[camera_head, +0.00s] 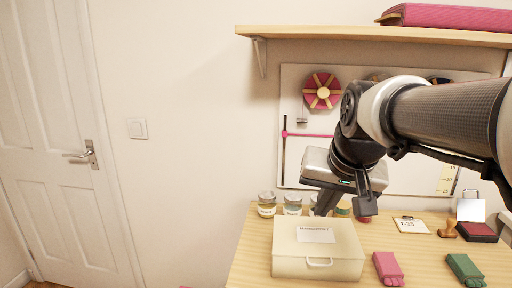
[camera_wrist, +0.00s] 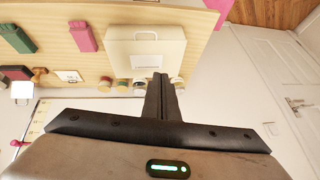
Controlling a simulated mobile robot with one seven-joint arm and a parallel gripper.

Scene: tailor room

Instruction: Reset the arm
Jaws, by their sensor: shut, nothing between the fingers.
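My arm reaches in from the right in the head view, bent over the wooden table. My gripper (camera_head: 322,211) points down above the back of the table, just behind the cream box. In the wrist view my gripper (camera_wrist: 160,78) has its two dark fingers together with nothing between them. The fingers overlap some of the small jars in both views, and I cannot tell whether they touch any. The cream box (camera_head: 318,262) is closed, with a label on its lid and a handle in front; it also shows in the wrist view (camera_wrist: 145,55).
The table (camera_head: 248,262) holds jars (camera_head: 267,204), a pink item (camera_head: 388,268), a green item (camera_head: 464,268), a price card (camera_head: 411,225) and a stamp pad (camera_head: 477,231). A pegboard (camera_head: 293,90) and a shelf (camera_head: 330,33) are behind. Left of the table is open toward the door (camera_head: 50,130).

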